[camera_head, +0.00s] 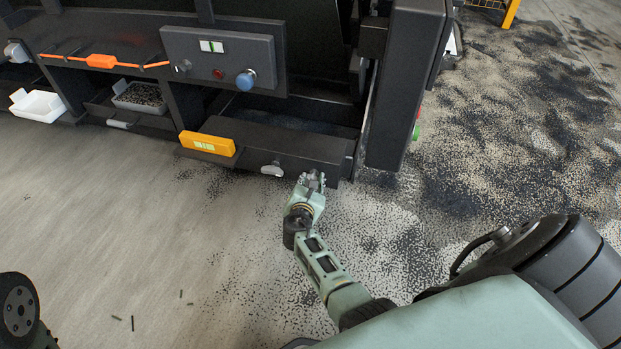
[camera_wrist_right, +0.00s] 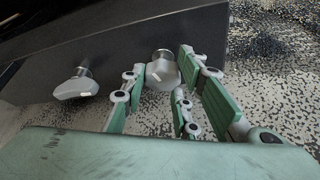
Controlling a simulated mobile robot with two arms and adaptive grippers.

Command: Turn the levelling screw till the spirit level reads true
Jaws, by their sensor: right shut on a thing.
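A yellow-orange spirit level (camera_head: 207,144) with a pale green vial lies on a small ledge at the left end of a dark box beam. Its bubble is too small to read. Two pale levelling screws stick out of the beam's front. The left screw (camera_head: 272,169) is free; it also shows in the right wrist view (camera_wrist_right: 76,84). My right gripper (camera_head: 313,181) is shut on the right screw (camera_wrist_right: 161,72), with its fingers on both sides of the knob. In the head view the gripper mostly hides this screw. My left gripper is not in view.
The dark beam (camera_head: 285,147) sits low on the machine. Above it is a control panel (camera_head: 215,58) with a blue knob. A white tray (camera_head: 38,105) and a bin of dark granules (camera_head: 140,97) stand at left. Black granules litter the floor at right; the left floor is mostly clear.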

